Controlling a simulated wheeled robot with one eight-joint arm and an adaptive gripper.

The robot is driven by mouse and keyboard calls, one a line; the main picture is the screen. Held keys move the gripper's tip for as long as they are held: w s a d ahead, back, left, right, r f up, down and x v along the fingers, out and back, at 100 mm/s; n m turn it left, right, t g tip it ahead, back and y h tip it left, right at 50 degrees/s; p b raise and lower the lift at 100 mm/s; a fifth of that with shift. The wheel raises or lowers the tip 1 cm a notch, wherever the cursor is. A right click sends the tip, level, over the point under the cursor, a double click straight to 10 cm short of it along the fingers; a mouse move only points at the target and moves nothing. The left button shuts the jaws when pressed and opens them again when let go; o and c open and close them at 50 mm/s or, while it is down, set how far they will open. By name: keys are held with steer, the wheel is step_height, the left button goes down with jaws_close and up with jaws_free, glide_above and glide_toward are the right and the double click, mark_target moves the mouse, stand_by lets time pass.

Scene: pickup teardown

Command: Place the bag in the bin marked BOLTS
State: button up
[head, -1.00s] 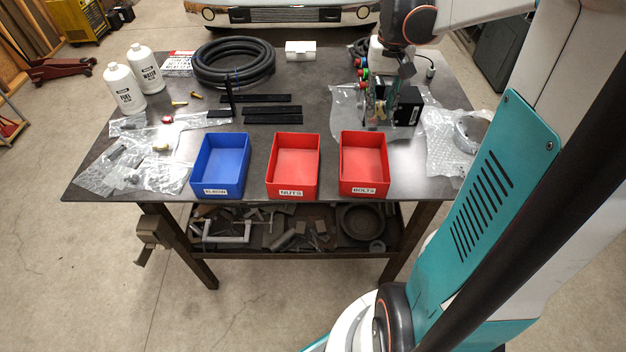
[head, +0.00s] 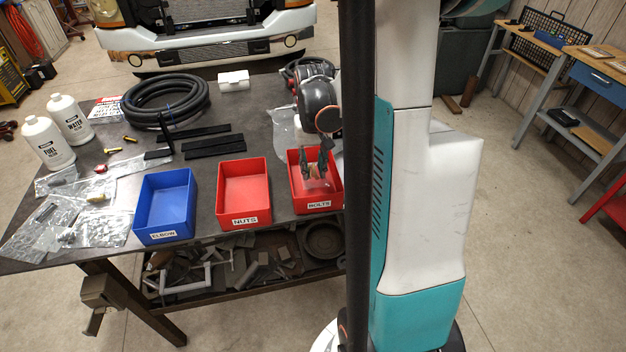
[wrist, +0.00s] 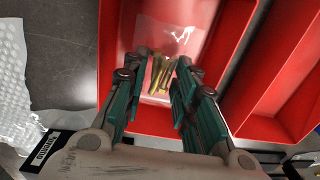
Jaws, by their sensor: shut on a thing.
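The red bin marked BOLTS (head: 319,207) stands at the front right of the table, partly hidden by my arm. My gripper (head: 315,170) is over this bin. In the wrist view my gripper (wrist: 163,93) is shut on a clear plastic bag (wrist: 177,40) with brass-coloured bolts (wrist: 160,75) in it. The bag is within the outline of the red bin (wrist: 110,62) in that view. I cannot tell whether the bag touches the bin's floor.
The red NUTS bin (head: 243,217) and the blue ELBOW bin (head: 164,232) stand to the left. A coiled black hose (head: 165,101), black bars (head: 214,146), several bags and two white bottles (head: 47,143) lie or stand further left and back.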

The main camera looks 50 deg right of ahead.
mark_target(313, 177)
steer(key=shift+f+b, duration=0.6)
steer(key=shift+f, duration=1.5)
steer(key=shift+f, duration=0.25)
steer(key=o, duration=1.1)
steer(key=shift+r, duration=0.1)
step_height(313, 177, up, 12)
steer(key=p, duration=0.3)
steer(key=shift+r+p, duration=0.15)
steer(key=shift+p, duration=0.25)
